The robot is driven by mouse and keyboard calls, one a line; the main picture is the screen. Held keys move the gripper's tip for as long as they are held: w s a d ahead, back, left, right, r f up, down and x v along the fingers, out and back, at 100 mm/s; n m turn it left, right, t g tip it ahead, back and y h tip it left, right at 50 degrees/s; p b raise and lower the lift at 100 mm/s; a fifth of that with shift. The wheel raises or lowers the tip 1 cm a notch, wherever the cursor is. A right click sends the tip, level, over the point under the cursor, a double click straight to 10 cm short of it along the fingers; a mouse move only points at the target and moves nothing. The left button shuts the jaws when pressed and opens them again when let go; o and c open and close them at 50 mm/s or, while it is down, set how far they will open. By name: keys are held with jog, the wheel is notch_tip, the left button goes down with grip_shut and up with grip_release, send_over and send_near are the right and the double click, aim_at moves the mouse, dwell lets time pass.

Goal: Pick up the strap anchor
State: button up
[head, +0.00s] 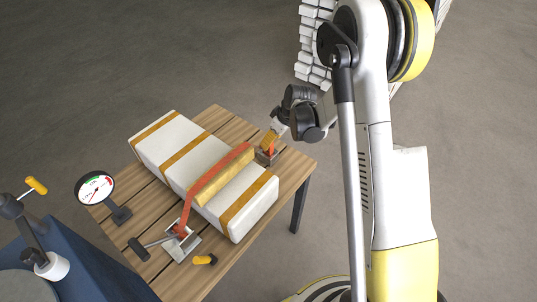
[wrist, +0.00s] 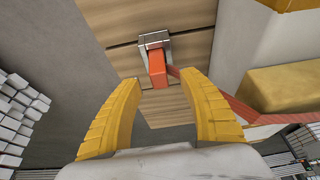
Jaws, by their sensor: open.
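The strap anchor, an orange block in a grey metal bracket, lies on the wooden table; in the wrist view its orange part (wrist: 157,66) is just beyond my fingertips, between their lines. In the head view it (head: 265,156) is at the table's right edge, partly hidden by my gripper (head: 269,141). My gripper, with yellow fingers (wrist: 160,86), is open and empty, close to the anchor. Whether a finger touches it I cannot tell. An orange-red strap (head: 221,167) runs from beside the anchor over the white block (head: 246,187).
The wooden table (head: 215,115) also holds a ratchet buckle (head: 181,243), a dial gauge (head: 96,188) and a small yellow-handled piece (head: 205,260). The white block and a yellow-brown pad (wrist: 285,88) stand right of my fingers in the wrist view.

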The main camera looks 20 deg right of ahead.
aim_at(268, 150)
jog(key=b+x, duration=0.1)
jog(key=x, duration=0.3)
jog(key=shift+r, duration=0.15)
grip_shut()
jog(key=shift+r, duration=0.1)
